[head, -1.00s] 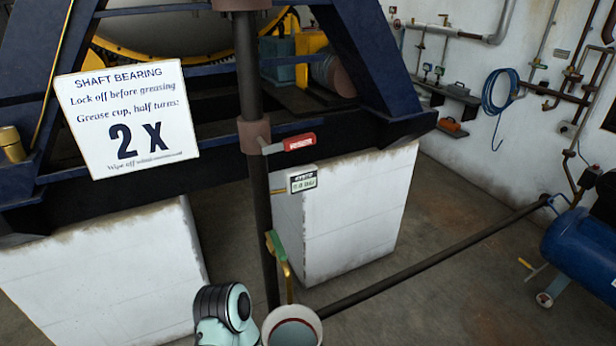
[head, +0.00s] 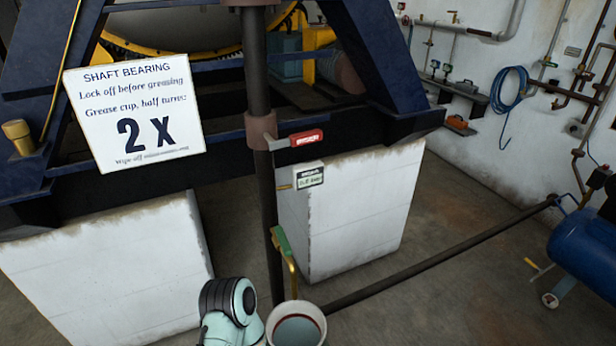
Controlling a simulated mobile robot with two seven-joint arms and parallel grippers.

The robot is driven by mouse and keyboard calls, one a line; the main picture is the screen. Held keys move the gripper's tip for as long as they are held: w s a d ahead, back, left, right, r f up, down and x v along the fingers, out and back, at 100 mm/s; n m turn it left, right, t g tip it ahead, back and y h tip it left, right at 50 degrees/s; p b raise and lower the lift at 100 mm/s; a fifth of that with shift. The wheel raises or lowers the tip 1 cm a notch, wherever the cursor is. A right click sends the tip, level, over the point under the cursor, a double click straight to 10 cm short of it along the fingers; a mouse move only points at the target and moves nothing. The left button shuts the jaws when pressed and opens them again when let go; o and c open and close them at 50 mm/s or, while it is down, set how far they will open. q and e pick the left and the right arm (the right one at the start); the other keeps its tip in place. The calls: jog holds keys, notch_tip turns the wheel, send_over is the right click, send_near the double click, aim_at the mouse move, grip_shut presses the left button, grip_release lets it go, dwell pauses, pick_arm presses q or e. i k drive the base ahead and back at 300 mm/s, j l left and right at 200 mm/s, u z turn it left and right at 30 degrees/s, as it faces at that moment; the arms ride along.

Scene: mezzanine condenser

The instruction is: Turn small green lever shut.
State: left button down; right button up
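The small green lever (head: 282,240) sits on a brass tap low on the dark vertical pipe (head: 264,180). It slants from upper left to lower right, close to the pipe. The tap's thin brass spout (head: 292,282) runs down toward a pale bucket (head: 318,318) at the bottom edge. A larger red lever (head: 306,138) sticks out to the right from a collar higher on the same pipe. A teal and black rounded link, apparently of my own arm, shows at the bottom left of the bucket. Neither gripper's fingers are in view.
A white sign (head: 134,108) reading "2 X" hangs left of the pipe. A small display tag (head: 309,177) is at the white plinth (head: 355,215) behind. A low dark pipe (head: 440,258) crosses the floor to a blue tank (head: 585,250).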

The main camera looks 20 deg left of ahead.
aim_at(286, 248)
jog(key=j+u, duration=0.1)
jog(key=u, duration=0.7)
jog(key=i+l, duration=0.05)
